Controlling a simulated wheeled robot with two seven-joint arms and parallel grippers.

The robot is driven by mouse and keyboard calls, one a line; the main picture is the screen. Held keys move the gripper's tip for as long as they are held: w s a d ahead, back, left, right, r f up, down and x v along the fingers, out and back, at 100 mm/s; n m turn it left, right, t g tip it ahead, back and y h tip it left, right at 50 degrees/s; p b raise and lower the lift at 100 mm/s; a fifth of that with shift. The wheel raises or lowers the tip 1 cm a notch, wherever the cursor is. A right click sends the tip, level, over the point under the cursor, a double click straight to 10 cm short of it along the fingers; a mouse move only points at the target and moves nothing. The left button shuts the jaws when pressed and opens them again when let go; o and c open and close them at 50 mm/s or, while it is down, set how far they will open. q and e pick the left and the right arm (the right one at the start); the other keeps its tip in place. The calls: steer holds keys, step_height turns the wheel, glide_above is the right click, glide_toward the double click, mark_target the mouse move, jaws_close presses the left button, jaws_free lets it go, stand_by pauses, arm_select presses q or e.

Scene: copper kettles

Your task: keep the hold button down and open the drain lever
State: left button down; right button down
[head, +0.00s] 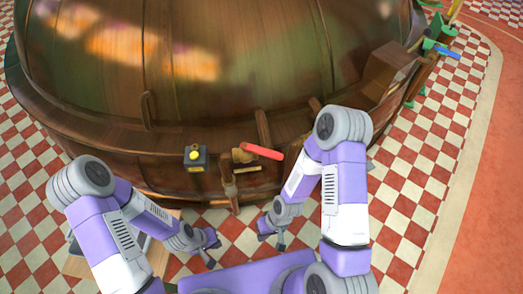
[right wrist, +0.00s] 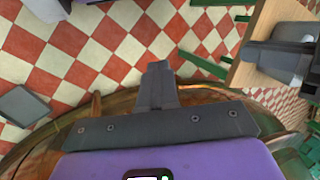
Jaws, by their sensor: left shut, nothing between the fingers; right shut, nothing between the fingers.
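The hold button is yellow (head: 194,155) and sits on a dark box (head: 196,166) at the kettle's lower front. To its right, the red drain lever (head: 264,152) slants slightly down to the right above a copper pipe (head: 230,190). My left gripper (head: 209,260) is shut and empty, low in the head view, below the button and apart from it. My right gripper (head: 281,246) is shut and empty, below the lever and apart from it. Its closed fingers also show in the right wrist view (right wrist: 158,75), with nothing between them.
The large copper kettle (head: 230,60) fills the back. A wooden box (head: 388,70) juts from its right side. A wooden stand (head: 75,265) is partly hidden behind my left arm. A wooden table (right wrist: 250,50) shows in the right wrist view. Checkered floor lies open at the right.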

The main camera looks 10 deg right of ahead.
steer(key=s+d+r+n+g+h, duration=0.3)
steer(key=s+n+h, duration=0.35)
steer(key=n, duration=0.55)
steer(key=w+d+r+n+t+h+p, duration=0.1)
steer(key=w+d+r+n+t+h, duration=0.2)
steer(key=n+h, duration=0.35)
steer(key=w+a+r+n+t+h, duration=0.1)
steer(key=w+r+n+t, duration=0.3)
steer(key=w+n+t, duration=0.3)
steer(key=n+t+y+b, duration=0.2)
steer(key=n+t, duration=0.1)
steer(key=t, duration=0.3)
glide_toward(261, 151)
steer(key=w+d+f, duration=0.1)
steer(key=d+f, duration=0.2)
steer(key=d, duration=0.2)
steer(key=shift+w+d+f+b, duration=0.1)
steer(key=shift+w+d+b, duration=0.25)
steer(key=shift+w, duration=0.35)
